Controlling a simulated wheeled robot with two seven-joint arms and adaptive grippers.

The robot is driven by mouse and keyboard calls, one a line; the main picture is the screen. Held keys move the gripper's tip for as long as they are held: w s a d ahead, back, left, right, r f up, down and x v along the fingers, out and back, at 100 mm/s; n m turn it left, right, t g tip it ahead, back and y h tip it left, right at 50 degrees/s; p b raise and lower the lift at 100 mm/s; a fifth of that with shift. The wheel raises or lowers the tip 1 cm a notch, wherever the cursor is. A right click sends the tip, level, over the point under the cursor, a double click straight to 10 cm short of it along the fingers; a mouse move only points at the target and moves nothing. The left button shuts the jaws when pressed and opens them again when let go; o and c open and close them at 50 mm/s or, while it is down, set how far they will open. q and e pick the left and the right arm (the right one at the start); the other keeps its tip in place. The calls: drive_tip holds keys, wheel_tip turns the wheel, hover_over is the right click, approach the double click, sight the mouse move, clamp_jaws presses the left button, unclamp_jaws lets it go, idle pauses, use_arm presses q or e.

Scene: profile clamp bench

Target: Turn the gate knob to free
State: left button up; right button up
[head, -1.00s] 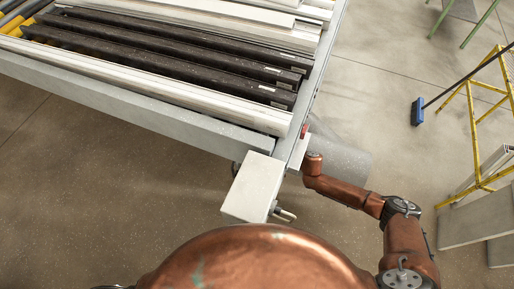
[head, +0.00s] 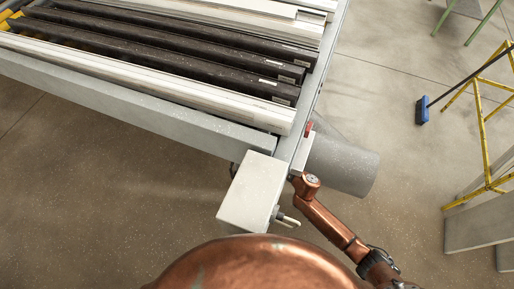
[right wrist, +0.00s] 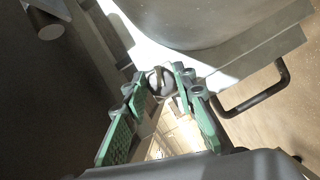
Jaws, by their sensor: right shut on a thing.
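The gate knob (right wrist: 157,80) is a small dark round part with a lighter band, seen between my fingertips in the right wrist view. My right gripper (right wrist: 161,84) has green fingers and is shut on the knob from both sides. The fingertips hide part of it, and I cannot read which position it is turned to. In the head view my right arm reaches up to the bench's near corner, beside the pale grey box; the knob and fingers are hidden there. My left gripper is not in view.
The bench (head: 150,120) carries black profiles (head: 200,66) and pale profiles. A pale grey box (head: 250,190) sits at its near corner, with a small red part (head: 308,130) beyond. A grey cylinder (head: 345,165) lies to the right. A blue broom (head: 422,110) and yellow ladder stand farther right.

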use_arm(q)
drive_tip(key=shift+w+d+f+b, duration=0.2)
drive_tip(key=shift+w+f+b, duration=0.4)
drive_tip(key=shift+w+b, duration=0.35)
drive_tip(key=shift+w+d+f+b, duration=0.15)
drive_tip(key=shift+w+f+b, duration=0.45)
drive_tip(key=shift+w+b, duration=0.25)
use_arm(e)
drive_tip(key=shift+n+t+y, duration=0.4)
drive_tip(key=shift+n+t, duration=0.2)
drive_tip(key=shift+n, duration=1)
drive_tip(key=shift+a, duration=0.1)
drive_tip(key=o, duration=1.2)
drive_tip(key=shift+c, duration=0.2)
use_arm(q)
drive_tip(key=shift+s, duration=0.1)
use_arm(e)
drive_tip(key=v, duration=1.2)
